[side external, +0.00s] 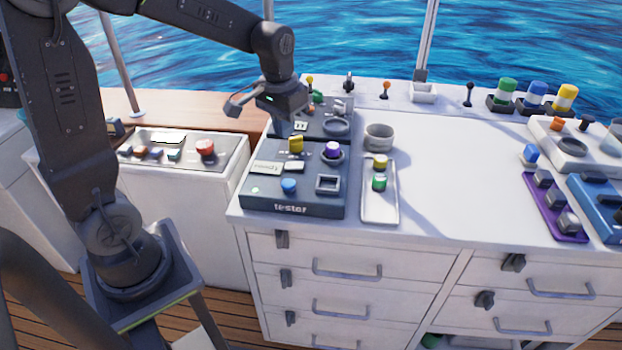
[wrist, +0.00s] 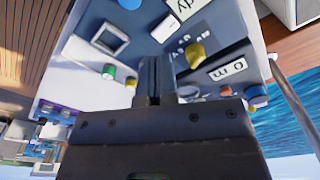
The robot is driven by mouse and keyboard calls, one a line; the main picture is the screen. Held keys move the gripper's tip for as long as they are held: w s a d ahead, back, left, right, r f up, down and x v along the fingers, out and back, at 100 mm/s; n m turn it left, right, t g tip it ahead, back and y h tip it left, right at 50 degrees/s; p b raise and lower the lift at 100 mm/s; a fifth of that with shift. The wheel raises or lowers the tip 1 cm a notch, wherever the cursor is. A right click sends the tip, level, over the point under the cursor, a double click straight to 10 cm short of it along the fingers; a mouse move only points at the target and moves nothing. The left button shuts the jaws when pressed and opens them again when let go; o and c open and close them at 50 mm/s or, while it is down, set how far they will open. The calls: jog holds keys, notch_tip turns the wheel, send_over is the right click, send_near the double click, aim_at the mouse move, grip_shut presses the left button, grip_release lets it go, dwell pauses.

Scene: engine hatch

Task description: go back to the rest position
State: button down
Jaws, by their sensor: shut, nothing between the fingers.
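My gripper (side external: 238,104) is held in the air above the back of the dark tester panel (side external: 292,209) in the side external view. Its fingers also show in the wrist view (wrist: 155,78), close together with nothing between them. The tester panel carries a yellow knob (side external: 296,144), a purple knob (side external: 333,149), a blue knob (side external: 289,186) and a square socket (side external: 328,184). In the wrist view the square socket (wrist: 110,38) and the yellow knob (wrist: 195,54) are visible. The gripper appears apart from the panel.
A second dark panel (side external: 337,127) lies behind the tester. A grey round bowl (side external: 379,137) and a white tray (side external: 380,214) with green and yellow pieces stand to its right. Coloured canisters (side external: 536,92) line the back right. The white counter middle (side external: 460,170) is clear.

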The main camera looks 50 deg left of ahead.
jog(key=s+d+r+m+t, duration=0.1)
jog(key=s+d+r+t, duration=0.1)
jog(key=s, duration=0.5)
jog(key=s+d+r+m+t, duration=0.1)
jog(key=s+d+r+t, duration=0.1)
jog(key=s+d+r, duration=0.2)
jog(key=s+d, duration=0.2)
jog(key=s, duration=0.2)
jog(key=shift+d+r+m+t, duration=0.3)
jog(key=shift+d+t, duration=0.05)
jog(key=shift+t, duration=0.05)
